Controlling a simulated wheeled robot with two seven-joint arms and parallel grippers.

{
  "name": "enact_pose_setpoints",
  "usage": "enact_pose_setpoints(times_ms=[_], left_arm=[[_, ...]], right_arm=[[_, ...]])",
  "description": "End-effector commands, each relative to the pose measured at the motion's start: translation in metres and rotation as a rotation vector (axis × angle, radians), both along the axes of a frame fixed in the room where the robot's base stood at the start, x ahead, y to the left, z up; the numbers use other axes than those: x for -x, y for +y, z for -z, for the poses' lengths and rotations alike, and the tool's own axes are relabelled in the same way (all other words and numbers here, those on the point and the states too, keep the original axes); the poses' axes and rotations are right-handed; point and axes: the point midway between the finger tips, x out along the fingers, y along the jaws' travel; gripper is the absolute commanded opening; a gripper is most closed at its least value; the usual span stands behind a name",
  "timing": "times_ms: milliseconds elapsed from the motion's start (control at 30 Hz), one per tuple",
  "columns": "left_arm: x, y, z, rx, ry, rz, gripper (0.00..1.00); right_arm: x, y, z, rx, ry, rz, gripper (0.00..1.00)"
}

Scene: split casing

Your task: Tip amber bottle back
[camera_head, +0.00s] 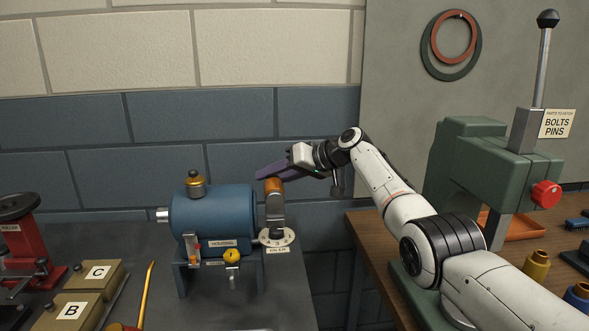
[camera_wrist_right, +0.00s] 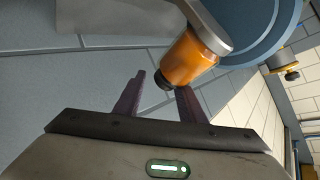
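The amber bottle (camera_head: 273,186) sits at the top of a grey holder (camera_head: 274,212) at the right end of the blue housing (camera_head: 212,222). In the right wrist view the amber bottle (camera_wrist_right: 188,60) sticks out of the grey holder, its dark end towards my fingers. My right gripper (camera_head: 268,171) is just above and behind the bottle in the head view. In the wrist view its two purple fingers (camera_wrist_right: 160,82) are apart, with the dark end near the gap, closer to the right finger. Contact cannot be told. My left gripper is out of view.
A white numbered dial (camera_head: 277,237) sits below the holder. A green press (camera_head: 468,165) stands on the wooden bench at right. Blocks marked C (camera_head: 97,273) and B (camera_head: 72,311) and a red tool (camera_head: 22,240) are at left. A brick wall is behind.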

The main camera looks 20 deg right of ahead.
Motion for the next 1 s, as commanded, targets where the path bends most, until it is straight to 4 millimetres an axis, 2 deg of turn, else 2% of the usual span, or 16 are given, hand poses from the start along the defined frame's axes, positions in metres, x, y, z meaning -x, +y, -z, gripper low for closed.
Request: enact_pose_setpoints(times_ms=[33, 67, 233, 600, 800, 1000], left_arm=[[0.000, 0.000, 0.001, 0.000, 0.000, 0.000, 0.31], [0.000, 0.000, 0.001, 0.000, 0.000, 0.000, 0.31], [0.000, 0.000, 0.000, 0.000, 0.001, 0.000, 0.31], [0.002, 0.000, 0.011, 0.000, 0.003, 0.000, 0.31], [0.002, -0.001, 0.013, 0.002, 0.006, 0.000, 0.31], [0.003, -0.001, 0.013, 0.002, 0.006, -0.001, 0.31]], right_arm=[[0.008, -0.001, 0.023, 0.017, 0.042, -0.015, 0.34], [0.010, -0.003, 0.022, 0.016, 0.041, -0.012, 0.34], [0.021, -0.013, 0.013, 0.019, 0.037, -0.006, 0.34], [0.058, -0.053, -0.026, 0.015, 0.015, 0.013, 0.34], [0.067, -0.056, -0.042, 0.008, 0.003, 0.008, 0.34], [0.068, -0.055, -0.046, 0.005, 0.001, 0.006, 0.34]])
